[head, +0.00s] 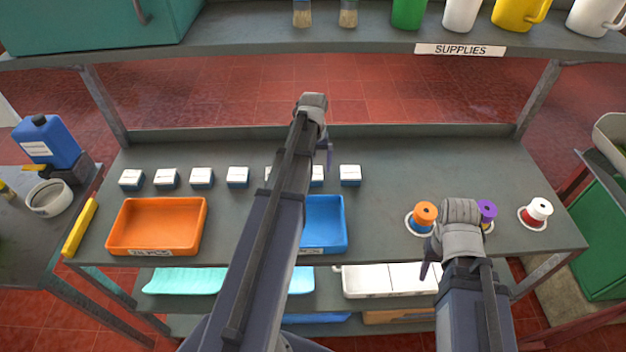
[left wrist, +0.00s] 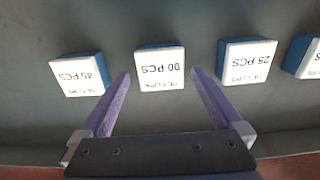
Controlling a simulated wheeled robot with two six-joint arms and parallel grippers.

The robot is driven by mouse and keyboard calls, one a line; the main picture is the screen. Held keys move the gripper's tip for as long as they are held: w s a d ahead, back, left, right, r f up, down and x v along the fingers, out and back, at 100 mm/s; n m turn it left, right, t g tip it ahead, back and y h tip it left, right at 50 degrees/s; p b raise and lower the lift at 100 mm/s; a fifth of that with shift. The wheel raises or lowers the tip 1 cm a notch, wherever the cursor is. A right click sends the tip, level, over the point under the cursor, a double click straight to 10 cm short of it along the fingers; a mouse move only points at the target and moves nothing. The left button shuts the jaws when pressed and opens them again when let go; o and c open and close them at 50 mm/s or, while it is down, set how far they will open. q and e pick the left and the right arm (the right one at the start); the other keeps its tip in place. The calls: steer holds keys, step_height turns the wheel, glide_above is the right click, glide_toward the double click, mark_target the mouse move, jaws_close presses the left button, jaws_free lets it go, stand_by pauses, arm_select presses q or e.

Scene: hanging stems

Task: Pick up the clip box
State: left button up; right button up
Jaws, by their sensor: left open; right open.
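Several small blue boxes with white labelled tops stand in a row on the grey bench; one is the box at the row's right end (head: 350,176). My left gripper (head: 325,153) is above the row's right part, and its arm hides some boxes. In the left wrist view a box reading "90 PCS" (left wrist: 160,70) appears between and just beyond the open, empty fingers. A "45 PCS" box (left wrist: 79,75) is left of it and a "25 PCS" box (left wrist: 246,64) right. Their small print is hard to read. My right gripper (head: 432,268) is open by the bench's front edge.
An orange tray (head: 155,228) and a blue tray (head: 325,225) sit in front of the boxes. Orange (head: 424,214), purple (head: 487,210) and red-white (head: 540,209) spools stand at the right. A supplies shelf (head: 380,42) runs above. The bench's back is clear.

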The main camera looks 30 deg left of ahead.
arm_select(q)
step_height(320, 180, down, 4)
steer(key=b, duration=0.2)
steer(key=shift+s+r+b, duration=0.1)
steer(key=shift+b, duration=0.3)
steer(key=shift+r, duration=0.1)
steer(key=shift+c, duration=0.4)
steer(key=c, duration=1.2)
step_height(320, 180, up, 10)
steer(key=p, duration=1)
